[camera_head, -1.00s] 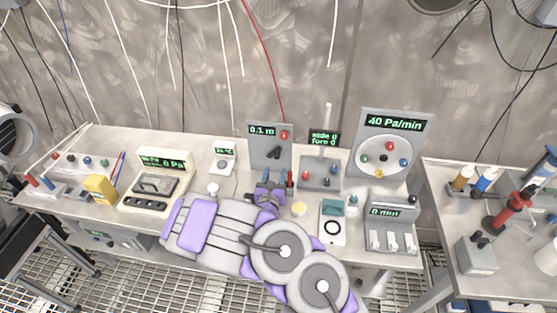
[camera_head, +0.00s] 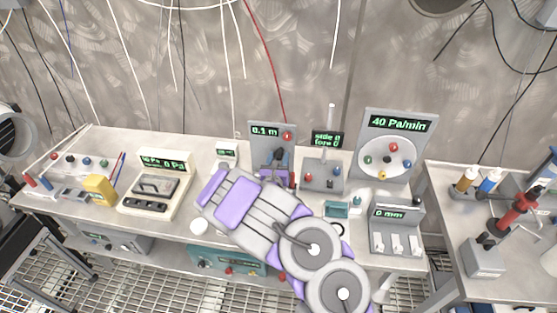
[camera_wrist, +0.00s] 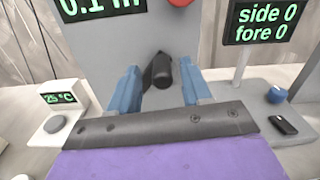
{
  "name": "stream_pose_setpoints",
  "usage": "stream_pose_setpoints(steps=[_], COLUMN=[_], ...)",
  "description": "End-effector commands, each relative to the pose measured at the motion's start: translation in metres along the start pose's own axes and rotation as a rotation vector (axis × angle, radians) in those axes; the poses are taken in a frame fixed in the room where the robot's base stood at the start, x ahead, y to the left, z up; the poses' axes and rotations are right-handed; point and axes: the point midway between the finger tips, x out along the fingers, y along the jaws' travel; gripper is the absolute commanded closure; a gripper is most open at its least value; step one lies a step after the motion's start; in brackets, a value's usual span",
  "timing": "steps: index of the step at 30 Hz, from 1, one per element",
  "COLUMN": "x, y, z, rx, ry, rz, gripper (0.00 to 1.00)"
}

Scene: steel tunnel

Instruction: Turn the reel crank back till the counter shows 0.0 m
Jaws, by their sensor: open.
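The reel panel (camera_head: 258,145) is a grey upright plate at the back of the bench. Its green counter (camera_head: 264,131) reads 0.1 m, and a red knob (camera_head: 287,135) sits beside the counter. In the wrist view the black crank handle (camera_wrist: 161,70) stands out from the panel. My gripper (camera_wrist: 162,88) is open, with its blue fingers on either side of the handle and a gap showing at each side. In the head view my arm hides the lower part of the panel.
A sensor reading "side 0 fore 0" (camera_head: 326,139) stands close on the right. A large panel reading 40 Pa/min (camera_head: 421,120) is further right. A small 25 °C meter (camera_wrist: 62,100) is close on the left. A boxy gauge (camera_head: 154,186) stands further left.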

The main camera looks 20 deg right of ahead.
Motion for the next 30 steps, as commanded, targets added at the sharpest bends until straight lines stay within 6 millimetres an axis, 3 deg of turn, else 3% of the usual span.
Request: stream_pose_setpoints(steps=[2, 16, 23, 30], x=[0.0006, 0.0011, 0.0013, 0.0014], y=[-0.001, -0.0015, -0.002, -0.0064], z=[-0.0003, -0.0009, 0.0001, -0.0018], rx=[0.001, 0.002, 0.012, 0.134], ry=[0.001, 0.002, 0.001, 0.004], rz=[0.0, -0.001, 0.0, 0.002], gripper=[0.54, 0.99, 1.0, 1.0])
